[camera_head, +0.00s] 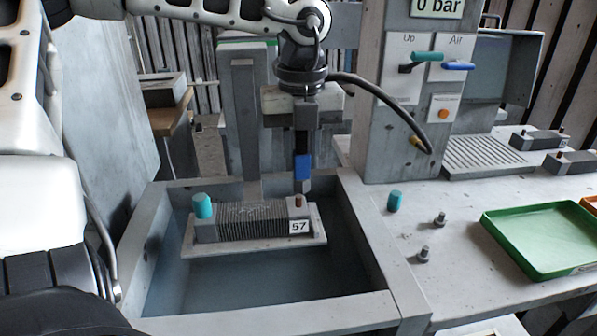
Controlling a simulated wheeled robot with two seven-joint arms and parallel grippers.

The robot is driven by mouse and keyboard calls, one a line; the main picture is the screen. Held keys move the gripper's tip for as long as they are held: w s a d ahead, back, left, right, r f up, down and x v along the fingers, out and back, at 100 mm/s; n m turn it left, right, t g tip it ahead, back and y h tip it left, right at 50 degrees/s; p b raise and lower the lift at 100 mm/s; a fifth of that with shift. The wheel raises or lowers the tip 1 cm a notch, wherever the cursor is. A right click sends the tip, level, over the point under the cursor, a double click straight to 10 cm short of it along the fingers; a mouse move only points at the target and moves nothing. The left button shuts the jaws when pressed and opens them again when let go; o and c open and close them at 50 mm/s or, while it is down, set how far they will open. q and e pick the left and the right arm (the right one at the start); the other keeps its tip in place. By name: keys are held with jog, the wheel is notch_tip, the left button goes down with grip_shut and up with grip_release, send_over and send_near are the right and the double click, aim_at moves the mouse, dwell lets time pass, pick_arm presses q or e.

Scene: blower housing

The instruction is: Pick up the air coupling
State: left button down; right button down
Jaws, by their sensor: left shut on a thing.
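The air coupling (303,167) shows as a blue body with a grey lower tip, pointing down. My left gripper (304,147) comes in from the top and is shut on it. They are above the right end of a finned heat-exchanger part marked 57 (250,222), close to its small copper-coloured stub (298,201). I cannot tell whether the tip touches the stub. A black hose (385,92) runs from behind my left wrist to a brass fitting on the panel post. My right gripper is not in view.
The finned part, with a teal cap (202,206) on its left, sits on a plate in a grey tank (150,240). The post carries Up and Air levers (458,66) and a 0 bar display (437,7). On the right bench are a loose teal cap (395,201), grey fittings and a green tray (535,268).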

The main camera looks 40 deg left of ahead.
pick_arm(q)
jog(key=d+r+b, duration=0.1)
jog(key=d+r, duration=0.8)
jog(key=d, duration=0.4)
jog(key=shift+s+d, duration=0.25)
jog(key=shift+s, duration=0.05)
jog(key=shift+r, duration=0.1)
